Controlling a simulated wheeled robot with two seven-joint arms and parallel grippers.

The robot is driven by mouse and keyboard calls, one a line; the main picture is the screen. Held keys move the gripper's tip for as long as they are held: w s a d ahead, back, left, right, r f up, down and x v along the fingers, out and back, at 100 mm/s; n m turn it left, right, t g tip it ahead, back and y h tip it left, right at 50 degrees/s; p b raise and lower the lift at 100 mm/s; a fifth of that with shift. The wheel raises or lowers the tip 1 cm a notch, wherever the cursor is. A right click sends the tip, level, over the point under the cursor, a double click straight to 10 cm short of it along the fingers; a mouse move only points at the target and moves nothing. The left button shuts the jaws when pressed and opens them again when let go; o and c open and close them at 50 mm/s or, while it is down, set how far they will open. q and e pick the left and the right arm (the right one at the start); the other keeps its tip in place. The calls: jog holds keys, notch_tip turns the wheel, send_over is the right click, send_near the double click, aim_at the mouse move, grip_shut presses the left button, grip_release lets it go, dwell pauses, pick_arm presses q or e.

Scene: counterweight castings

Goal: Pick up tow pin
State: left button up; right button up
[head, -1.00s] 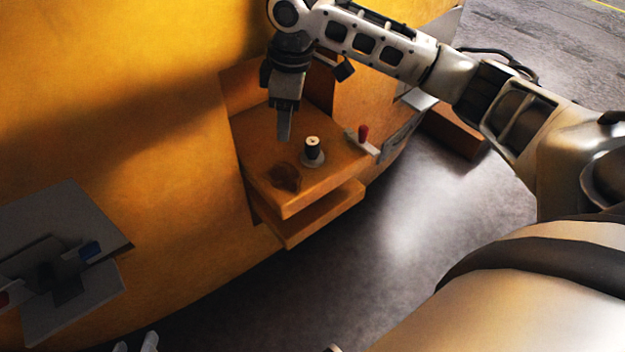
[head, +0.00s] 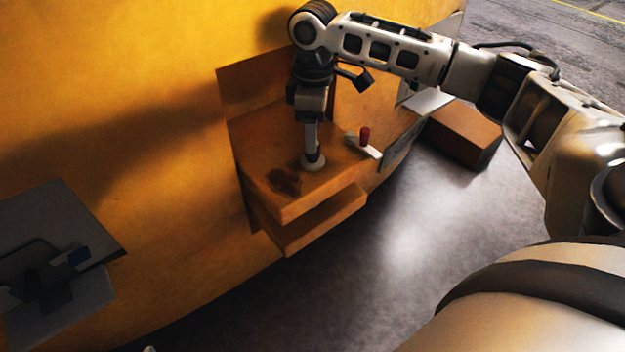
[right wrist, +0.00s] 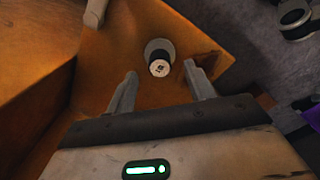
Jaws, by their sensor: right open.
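The tow pin is a short dark cylinder with a pale top. In the right wrist view the tow pin (right wrist: 159,67) stands upright in a round grey collar (right wrist: 157,47) on the orange ledge. My right gripper (right wrist: 160,71) is open and empty, one finger to each side of the pin in that view. In the head view my right gripper (head: 311,148) points down over the collar (head: 313,163) and hides most of the pin. I cannot tell whether the fingers touch it. My left gripper is not clearly in view.
The orange ledge (head: 300,203) juts from a large yellow body (head: 120,90). A red-knobbed lever (head: 364,137) on a white base stands just right of the pin. A grey bracket (head: 60,225) with a blue part is at left. Open floor (head: 410,235) lies at right.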

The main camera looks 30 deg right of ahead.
aim_at(314, 162)
notch_tip(314, 162, down, 4)
jog(key=shift+b, duration=0.55)
jog(key=shift+f, duration=0.6)
jog(key=shift+c, duration=0.9)
grip_shut()
pick_arm(q)
jog(key=shift+w+d+f, duration=0.15)
jog(key=shift+w+f, duration=0.05)
jog(key=shift+f, duration=0.45)
jog(key=shift+w+d+f, duration=0.15)
jog(key=shift+f, duration=0.45)
pick_arm(e)
jog(key=shift+a, duration=0.1)
jog(key=shift+w+r, duration=0.15)
